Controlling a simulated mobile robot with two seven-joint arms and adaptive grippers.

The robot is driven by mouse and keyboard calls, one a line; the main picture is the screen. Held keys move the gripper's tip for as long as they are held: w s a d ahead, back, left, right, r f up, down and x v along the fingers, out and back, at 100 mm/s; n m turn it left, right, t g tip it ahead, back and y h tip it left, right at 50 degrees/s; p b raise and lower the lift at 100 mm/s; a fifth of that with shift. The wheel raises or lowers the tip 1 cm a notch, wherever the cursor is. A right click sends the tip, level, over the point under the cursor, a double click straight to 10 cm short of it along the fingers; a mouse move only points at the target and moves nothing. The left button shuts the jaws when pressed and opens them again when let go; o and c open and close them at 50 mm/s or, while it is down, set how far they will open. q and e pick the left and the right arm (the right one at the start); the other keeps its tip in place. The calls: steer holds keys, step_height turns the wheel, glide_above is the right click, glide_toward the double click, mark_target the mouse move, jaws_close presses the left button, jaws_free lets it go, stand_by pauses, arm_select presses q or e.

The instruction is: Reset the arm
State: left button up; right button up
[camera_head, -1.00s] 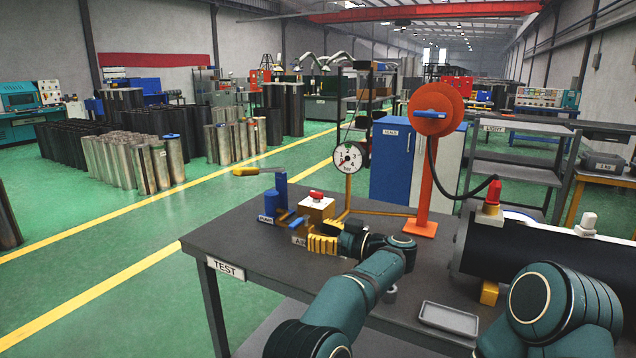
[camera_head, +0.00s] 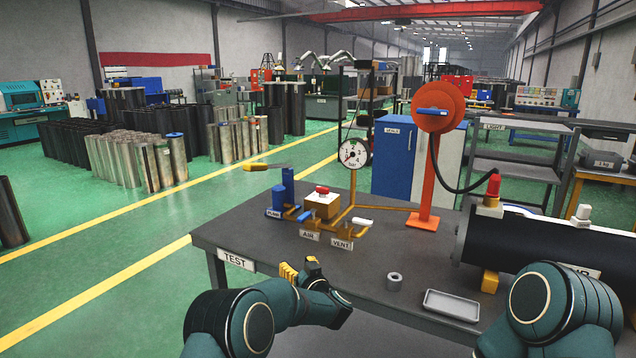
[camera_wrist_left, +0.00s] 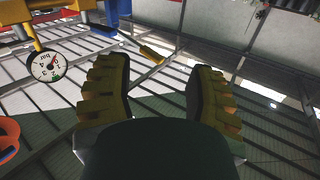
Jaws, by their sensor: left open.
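My left gripper (camera_head: 290,273) shows its yellow fingers at the front left edge of the test table (camera_head: 390,230), in front of the valve group and apart from it. In the left wrist view its two yellow ribbed fingers (camera_wrist_left: 158,85) stand wide apart with nothing between them. My left arm is bent, its teal links low in the head view. My right arm shows only as a teal link at lower right; its gripper is out of the picture.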

arm_select(q)
steer(key=s+a+f+m+g+h, duration=0.25)
steer(key=s+f+h, duration=0.25)
steer(key=s+f, duration=0.4)
steer(key=s+a+f+m+g+h, duration=0.1)
steer(key=s+f+g+h, duration=0.25)
steer(key=s+f, duration=0.55)
steer(key=s+f+g+h, duration=0.2)
steer(key=s+f+g, duration=0.1)
steer(key=s, duration=1)
steer(key=s+f+g+h, duration=0.2)
steer(key=s+f+g, duration=0.1)
steer(key=s, duration=1)
steer(key=shift+s+a+g, duration=0.2)
steer(key=shift+a+g, duration=0.25)
steer(key=shift+g, duration=0.45)
